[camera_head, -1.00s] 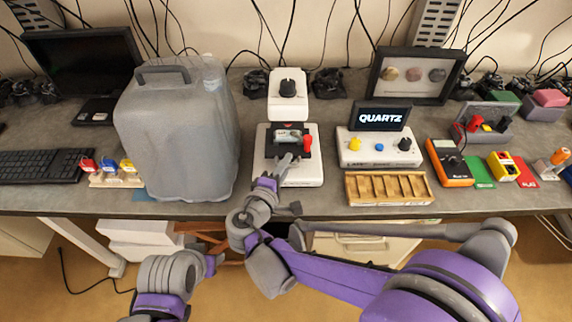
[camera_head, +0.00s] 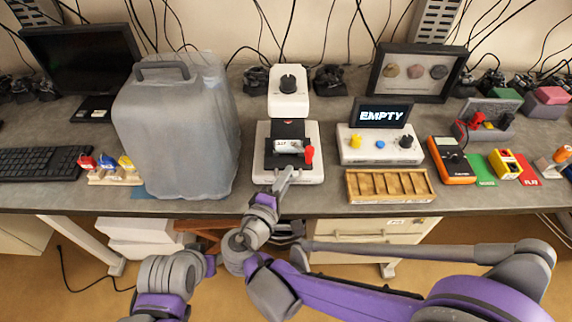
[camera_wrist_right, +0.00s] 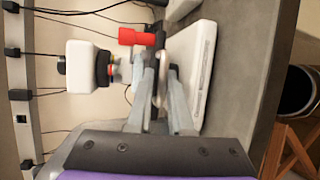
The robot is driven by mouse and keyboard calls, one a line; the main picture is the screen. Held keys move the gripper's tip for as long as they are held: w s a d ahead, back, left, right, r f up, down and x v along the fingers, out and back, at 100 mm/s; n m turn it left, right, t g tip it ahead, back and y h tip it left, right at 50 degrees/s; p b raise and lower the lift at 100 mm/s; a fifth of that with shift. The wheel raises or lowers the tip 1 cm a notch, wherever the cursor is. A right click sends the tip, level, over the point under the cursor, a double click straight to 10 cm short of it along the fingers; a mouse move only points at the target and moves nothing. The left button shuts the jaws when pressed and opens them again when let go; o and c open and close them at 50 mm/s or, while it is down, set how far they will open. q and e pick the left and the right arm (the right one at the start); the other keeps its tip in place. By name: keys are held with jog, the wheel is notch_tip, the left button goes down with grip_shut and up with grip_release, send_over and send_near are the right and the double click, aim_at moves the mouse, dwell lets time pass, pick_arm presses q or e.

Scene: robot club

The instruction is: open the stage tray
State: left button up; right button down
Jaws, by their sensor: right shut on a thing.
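The stage tray (camera_head: 271,161) is a dark sliding piece with a pale label on the white-based device (camera_head: 262,135). It sits toward the front of the base, with black surface bare behind it. A red knob (camera_head: 309,155) is at its right end; it also shows in the right wrist view (camera_wrist_right: 137,37). My right gripper (camera_head: 286,172) is at the tray's front edge, shut on its handle. In the right wrist view the two grey fingers (camera_wrist_right: 160,92) close around a thin dark part. Of my left arm, only links show low at the left; its fingers are not visible.
A screen reading EMPTY (camera_head: 385,116) tops a white control box (camera_head: 352,153). A wooden slotted tray (camera_head: 370,198) lies in front of it. A white-headed part (camera_head: 289,103) rises behind the tray.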

pick_arm(q)
jog(key=shift+s+f, duration=0.2)
jog(key=shift+f, duration=0.3)
pick_arm(e)
jog(key=s, duration=0.6)
jog(key=shift+d+f, duration=0.1)
jog(key=shift+f, duration=0.15)
jog(key=c, duration=0.9)
grip_release()
jog(key=shift+w, duration=0.15)
pick_arm(q)
jog(key=shift+w, duration=0.15)
pick_arm(e)
jog(key=shift+r, duration=0.1)
